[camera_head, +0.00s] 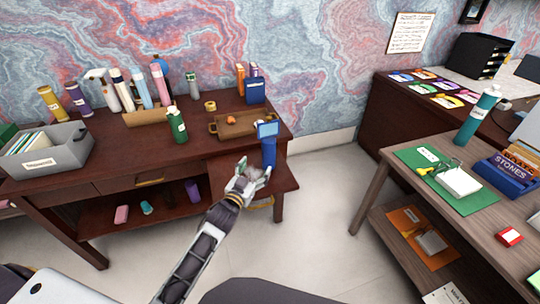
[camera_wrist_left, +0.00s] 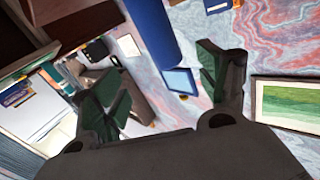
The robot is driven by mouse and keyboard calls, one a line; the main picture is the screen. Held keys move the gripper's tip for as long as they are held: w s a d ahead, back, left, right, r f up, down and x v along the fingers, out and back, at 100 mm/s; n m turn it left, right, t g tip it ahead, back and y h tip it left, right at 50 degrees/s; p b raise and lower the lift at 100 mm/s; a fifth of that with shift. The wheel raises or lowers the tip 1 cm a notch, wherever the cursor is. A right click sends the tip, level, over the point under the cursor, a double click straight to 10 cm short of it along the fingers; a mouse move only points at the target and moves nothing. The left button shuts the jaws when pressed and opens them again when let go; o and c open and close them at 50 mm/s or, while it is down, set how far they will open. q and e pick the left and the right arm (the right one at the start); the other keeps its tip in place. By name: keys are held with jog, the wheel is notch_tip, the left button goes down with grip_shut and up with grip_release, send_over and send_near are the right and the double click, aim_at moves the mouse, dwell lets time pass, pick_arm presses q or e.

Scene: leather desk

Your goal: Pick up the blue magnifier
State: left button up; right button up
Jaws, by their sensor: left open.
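The blue magnifier (camera_head: 269,153) stands upright near the right end of the dark wooden desk, with a squarish light-blue head on top of a thick blue handle. In the left wrist view a blue cylinder, which looks like its handle (camera_wrist_left: 152,30), comes in from the top, and a blue-framed pane (camera_wrist_left: 180,81) shows below it. My left gripper (camera_head: 250,177) is open and empty, just in front of and to the left of the magnifier's lower part. In the left wrist view its green-padded fingers (camera_wrist_left: 162,92) are spread apart. The handle appears beyond the fingers, not clamped.
A wooden tray (camera_head: 216,128) and a blue box (camera_head: 256,92) are behind the magnifier on the desk. A green bottle (camera_head: 177,126) stands to the left. The grey floor between the desk and the right table (camera_head: 390,165) is clear.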

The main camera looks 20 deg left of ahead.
aim_at(266, 150)
pick_arm(q)
jog(key=shift+n, duration=0.8)
jog(key=shift+w, duration=0.1)
jog(key=shift+w+d, duration=0.25)
jog(key=shift+w, duration=1.85)
jog(key=shift+w+d, duration=0.2)
jog(key=shift+w, duration=1.85)
jog(key=shift+w, duration=0.1)
jog(key=shift+w+r, duration=0.1)
jog(key=shift+w, duration=1.3)
jog(key=shift+w+d, duration=0.1)
jog(key=shift+w, duration=1)
jog(key=c, duration=1.4)
